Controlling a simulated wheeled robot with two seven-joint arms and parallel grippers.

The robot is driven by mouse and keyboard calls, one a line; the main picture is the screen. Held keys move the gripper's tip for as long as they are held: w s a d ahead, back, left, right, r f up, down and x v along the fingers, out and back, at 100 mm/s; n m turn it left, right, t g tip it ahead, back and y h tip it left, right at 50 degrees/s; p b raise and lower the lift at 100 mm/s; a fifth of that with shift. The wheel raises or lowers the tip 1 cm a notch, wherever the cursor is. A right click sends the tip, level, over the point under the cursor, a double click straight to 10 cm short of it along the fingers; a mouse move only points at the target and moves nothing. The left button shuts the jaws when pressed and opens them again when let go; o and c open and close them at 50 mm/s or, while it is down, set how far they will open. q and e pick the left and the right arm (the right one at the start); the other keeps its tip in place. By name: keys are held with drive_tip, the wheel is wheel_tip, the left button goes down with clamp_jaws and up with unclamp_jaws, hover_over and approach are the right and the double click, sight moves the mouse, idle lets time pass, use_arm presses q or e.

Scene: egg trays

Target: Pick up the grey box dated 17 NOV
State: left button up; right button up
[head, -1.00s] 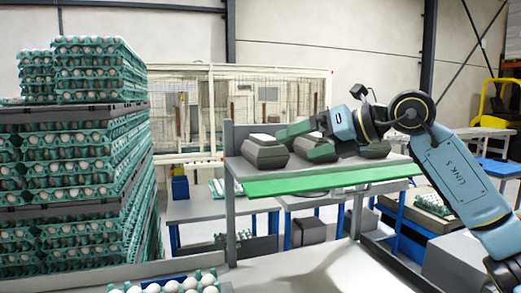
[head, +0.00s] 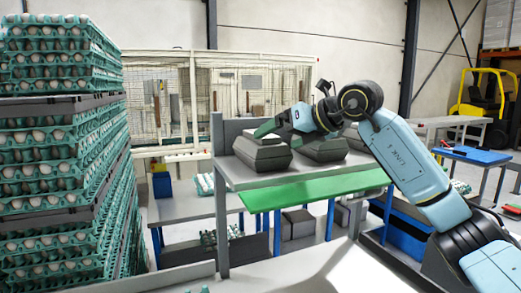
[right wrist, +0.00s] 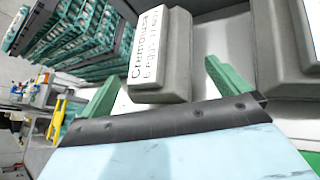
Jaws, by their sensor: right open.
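Grey boxes with sloped sides stand in a row on a grey shelf (head: 228,178). The left box (head: 262,155) and the one beside it (head: 325,152) show best; my right arm partly covers the row. My right gripper (head: 280,131), with green fingers, is open above the left box. In the right wrist view, a grey box with a white printed label (right wrist: 165,85) lies between the open fingers (right wrist: 165,78), not gripped. Another grey box (right wrist: 275,60) is to its right. My left gripper is out of view.
Tall stacks of green egg trays (head: 60,150) stand at the left. A caged machine (head: 225,100) is behind, and a yellow forklift (head: 480,100) is at the far right.

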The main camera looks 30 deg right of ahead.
drive_tip(key=x, duration=0.2)
drive_tip(key=p+x, duration=0.1)
drive_tip(key=x, duration=0.1)
drive_tip(key=shift+w+r, duration=0.1)
drive_tip(key=shift+w, duration=0.5)
drive_tip(key=shift+f, duration=0.2)
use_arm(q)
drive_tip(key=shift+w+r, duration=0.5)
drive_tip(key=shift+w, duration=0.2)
use_arm(e)
drive_tip(key=shift+r, duration=0.1)
drive_tip(key=c, duration=1)
